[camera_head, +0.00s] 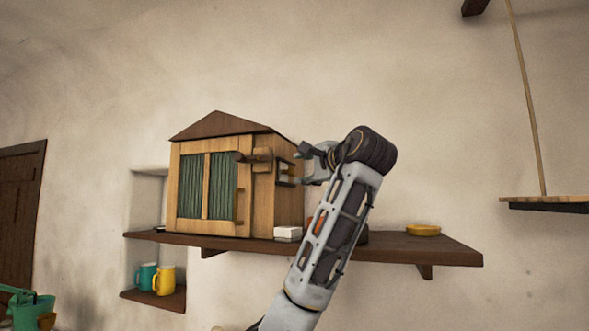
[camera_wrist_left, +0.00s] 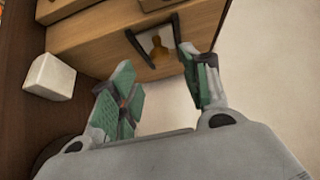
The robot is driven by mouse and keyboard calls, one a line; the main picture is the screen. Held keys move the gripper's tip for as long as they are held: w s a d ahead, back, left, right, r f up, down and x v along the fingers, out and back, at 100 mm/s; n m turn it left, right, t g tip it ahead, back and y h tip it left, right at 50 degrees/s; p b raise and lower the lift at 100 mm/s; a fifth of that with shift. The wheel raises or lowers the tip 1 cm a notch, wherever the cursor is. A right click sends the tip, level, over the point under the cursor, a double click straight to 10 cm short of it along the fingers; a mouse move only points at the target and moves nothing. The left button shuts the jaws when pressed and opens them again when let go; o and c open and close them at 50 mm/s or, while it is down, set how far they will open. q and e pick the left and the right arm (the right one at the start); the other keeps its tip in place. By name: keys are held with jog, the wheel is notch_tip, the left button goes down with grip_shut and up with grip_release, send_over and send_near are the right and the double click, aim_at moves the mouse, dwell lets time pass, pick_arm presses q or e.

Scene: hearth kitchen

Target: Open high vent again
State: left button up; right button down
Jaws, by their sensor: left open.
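A house-shaped wooden cabinet (camera_head: 262,215) with a brown pitched roof stands on a wall shelf. Its right side has a small dark-framed fitting (camera_head: 284,171), possibly the vent; I cannot tell how far it is open. In the left wrist view, a dark-framed opening (camera_wrist_left: 157,45) with a pale panel and an orange-brown shape shows on the wooden face (camera_wrist_left: 105,48). My left gripper (camera_head: 303,166) is at the cabinet's right side. Its green-padded fingers (camera_wrist_left: 157,68) are apart, with nothing held between them. Whether they touch the frame is unclear. My right gripper is out of view.
The dark shelf (camera_head: 400,246) carries a white block (camera_head: 288,233), also in the left wrist view (camera_wrist_left: 49,77), and a yellow dish (camera_head: 423,230). Teal (camera_head: 146,275) and yellow (camera_head: 164,280) mugs stand in the niche below. A hanging board (camera_head: 550,200) is at right.

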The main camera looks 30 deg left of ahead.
aim_at(294, 172)
pick_arm(q)
jog(key=shift+p+x, duration=1.05)
jog(key=shift+x, duration=2.55)
grip_shut()
jog(key=shift+f, duration=0.1)
